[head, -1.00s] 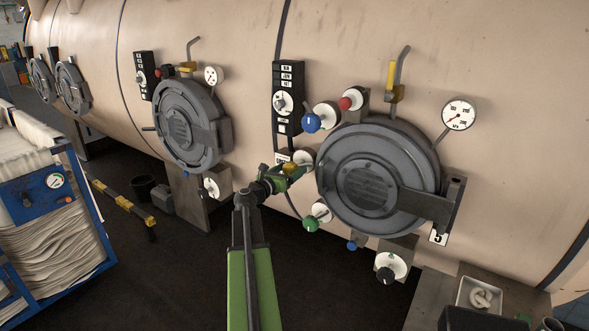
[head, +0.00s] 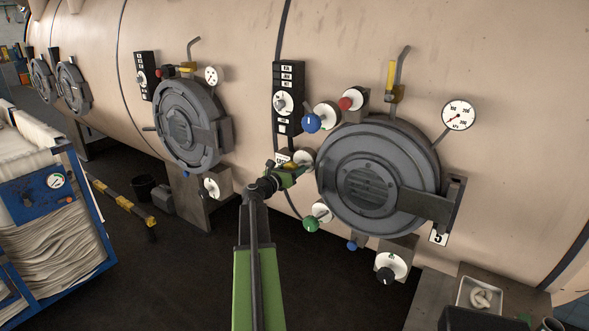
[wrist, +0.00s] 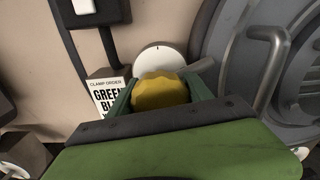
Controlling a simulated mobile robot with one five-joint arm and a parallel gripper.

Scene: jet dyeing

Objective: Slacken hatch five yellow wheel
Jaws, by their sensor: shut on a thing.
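Hatch five (head: 375,180) is a round grey door, with a "5" plate (head: 438,237) at its lower right. Its yellow wheel (wrist: 160,89) is a lobed knob in front of a white dial disc (wrist: 158,57), left of the door. In the wrist view the green fingers of my gripper (wrist: 162,95) are on either side of the wheel and shut on it. In the head view my gripper (head: 291,170) reaches the wheel from below left and hides most of it.
Around the hatch are a blue wheel (head: 311,122), a red knob (head: 346,103), a green wheel (head: 311,223) and a black wheel (head: 385,275). A pressure gauge (head: 459,115) is at upper right. A clamp order label (wrist: 110,97) is beside the wheel.

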